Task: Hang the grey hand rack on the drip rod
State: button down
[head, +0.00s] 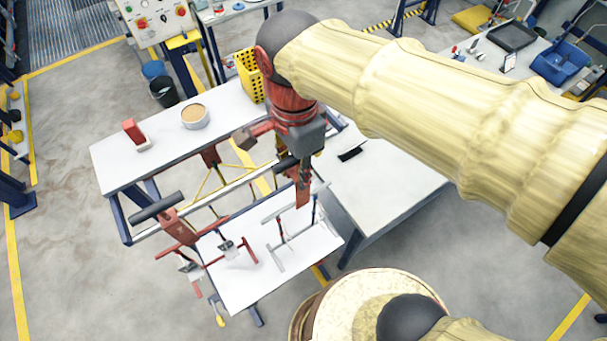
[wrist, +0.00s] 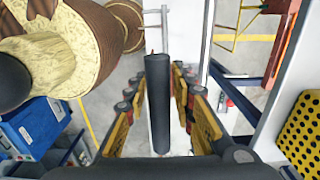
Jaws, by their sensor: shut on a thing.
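My gripper (head: 301,178) points down above the right end of the stand. It is shut on the black handle of the grey hand rack (head: 276,258), whose thin grey bars hang below it over a white sheet. The wrist view shows the dark round handle (wrist: 158,105) between my gripper's two fingers (wrist: 163,75). The silver drip rod (head: 240,185) runs from lower left to upper right, left of my gripper. Its right end is partly hidden behind my gripper. I cannot tell whether the grey rack touches it.
A red hand rack with a black handle (head: 156,207) hangs at the rod's left end. The white table (head: 115,158) behind holds a round tin (head: 194,117), a red block (head: 132,130) and a yellow basket (head: 247,76). Another white table (head: 385,185) stands right.

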jog(key=shift+w+a+p, duration=0.2)
jog(key=shift+w+a, duration=0.4)
jog(key=shift+w, duration=0.4)
jog(key=shift+w+a+p, duration=0.2)
jog(key=shift+w+a, duration=0.45)
jog(key=shift+w, duration=0.4)
jog(key=shift+w+a+p, duration=0.2)
jog(key=shift+w+a, duration=0.4)
jog(key=shift+w, duration=0.4)
jog(key=shift+f+b, duration=1.1)
jog(key=shift+f, duration=0.55)
jog(key=c, duration=1.5)
grip_release()
jog(key=shift+s, duration=0.1)
jog(key=shift+o, duration=0.4)
notch_tip(320, 180, up, 12)
jog(key=shift+d, duration=0.1)
